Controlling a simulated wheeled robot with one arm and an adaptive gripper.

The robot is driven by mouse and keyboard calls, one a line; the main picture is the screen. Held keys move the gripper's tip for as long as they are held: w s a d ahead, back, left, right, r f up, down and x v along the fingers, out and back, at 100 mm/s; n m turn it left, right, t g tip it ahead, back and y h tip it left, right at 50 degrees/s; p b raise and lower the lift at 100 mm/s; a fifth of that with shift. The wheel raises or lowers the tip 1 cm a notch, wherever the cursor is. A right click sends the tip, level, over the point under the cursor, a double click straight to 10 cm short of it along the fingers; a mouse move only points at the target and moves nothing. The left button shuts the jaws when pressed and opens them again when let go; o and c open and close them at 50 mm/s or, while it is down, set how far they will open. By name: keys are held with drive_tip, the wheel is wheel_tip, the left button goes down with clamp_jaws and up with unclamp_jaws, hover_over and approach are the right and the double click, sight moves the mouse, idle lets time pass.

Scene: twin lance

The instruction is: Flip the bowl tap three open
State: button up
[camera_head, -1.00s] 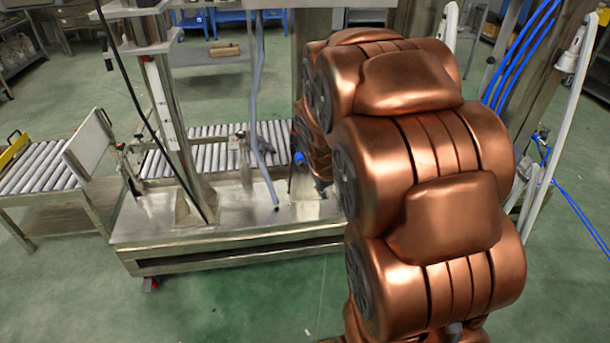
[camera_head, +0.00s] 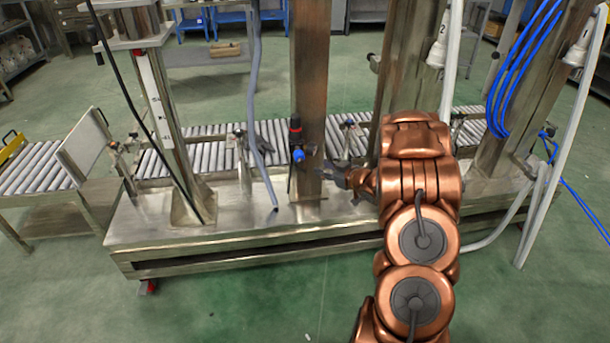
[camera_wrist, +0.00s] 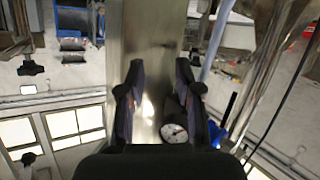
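I cannot make out for sure which part is bowl tap three. A filter-regulator (camera_head: 297,145) with a red-banded black top and a blue body is mounted on the middle steel column (camera_head: 310,90). My gripper (camera_head: 338,176) is just right of this column, at about the regulator's height or slightly lower. In the wrist view, my gripper (camera_wrist: 158,88) has its two dark fingers apart, with the bare steel column between and beyond them. A round white gauge (camera_wrist: 175,133) shows by the right finger, with a blue part (camera_wrist: 219,130) further right. No held thing shows between the fingers.
A steel machine base (camera_head: 240,225) runs across below the columns. A roller conveyor (camera_head: 210,150) lies behind it. White bell-shaped fittings marked 2 (camera_head: 438,50) and 1 (camera_head: 578,48) hang at right, near blue hoses (camera_head: 515,80). Grey tubing (camera_head: 257,120) hangs left of the column.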

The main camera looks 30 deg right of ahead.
sight(298, 167)
drive_tip(key=s+a+f+t+y, duration=0.2)
drive_tip(key=s+t+y, duration=0.1)
drive_tip(key=y, duration=0.1)
drive_tip(key=shift+a+r+b+x, duration=0.15)
drive_tip(key=shift+b+x, duration=0.5)
drive_tip(key=shift+x, duration=1.2)
drive_tip(key=shift+a+r+b+x, duration=0.1)
drive_tip(key=shift+b+x, duration=0.55)
drive_tip(key=shift+x, duration=1.2)
drive_tip(key=shift+s, duration=0.1)
clamp_jaws()
